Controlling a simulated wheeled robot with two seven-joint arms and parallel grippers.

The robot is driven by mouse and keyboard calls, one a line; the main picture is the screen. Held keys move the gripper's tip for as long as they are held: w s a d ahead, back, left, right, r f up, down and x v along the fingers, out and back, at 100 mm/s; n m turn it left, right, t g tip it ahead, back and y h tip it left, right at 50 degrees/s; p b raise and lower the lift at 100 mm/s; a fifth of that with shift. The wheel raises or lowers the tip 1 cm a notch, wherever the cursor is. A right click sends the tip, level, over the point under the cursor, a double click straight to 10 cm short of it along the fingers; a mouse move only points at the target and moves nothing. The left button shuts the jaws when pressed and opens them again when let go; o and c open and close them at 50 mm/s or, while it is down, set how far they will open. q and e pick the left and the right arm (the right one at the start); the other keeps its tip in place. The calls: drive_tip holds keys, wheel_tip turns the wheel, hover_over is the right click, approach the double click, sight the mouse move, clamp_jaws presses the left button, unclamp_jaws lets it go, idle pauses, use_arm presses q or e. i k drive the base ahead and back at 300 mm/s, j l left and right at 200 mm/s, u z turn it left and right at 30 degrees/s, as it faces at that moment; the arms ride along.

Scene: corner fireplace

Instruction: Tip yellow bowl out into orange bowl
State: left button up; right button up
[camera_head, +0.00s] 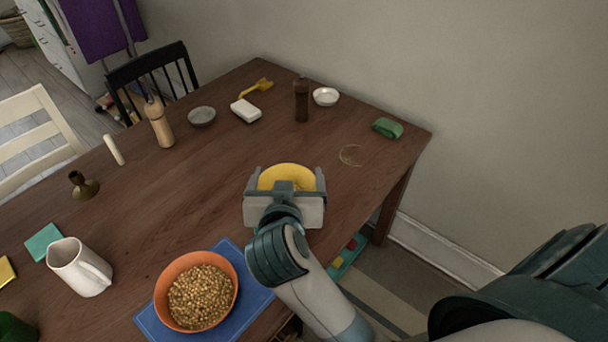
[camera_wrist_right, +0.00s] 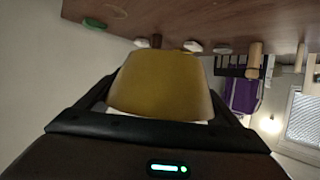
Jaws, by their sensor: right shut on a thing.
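The yellow bowl (camera_head: 289,175) is between the fingers of my right gripper (camera_head: 286,182), which is shut on it near the right side of the table. In the right wrist view the yellow bowl (camera_wrist_right: 160,82) fills the middle, and its inside is hidden there. Its contents cannot be made out in the head view. The orange bowl (camera_head: 165,303) stands on a blue mat at the front of the table, to the left of my right gripper. It holds many small tan, round pieces. My left gripper is not in view.
The blue mat (camera_head: 262,299) lies under the orange bowl. A white jug (camera_head: 80,268) stands left of it. A brass candlestick (camera_head: 84,186), pepper mill (camera_head: 159,124), dark shaker (camera_head: 301,100), small bowls and green cloth (camera_head: 387,128) stand farther back. The table's middle is clear.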

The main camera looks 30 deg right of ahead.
sight(185, 262)
drive_tip(key=u, duration=1.8)
drive_tip(key=k+j, duration=0.15)
drive_tip(key=k, duration=0.3)
drive_tip(key=k+j, duration=0.2)
drive_tip(key=k, duration=0.25)
drive_tip(key=k+j, duration=0.15)
drive_tip(key=k, duration=0.3)
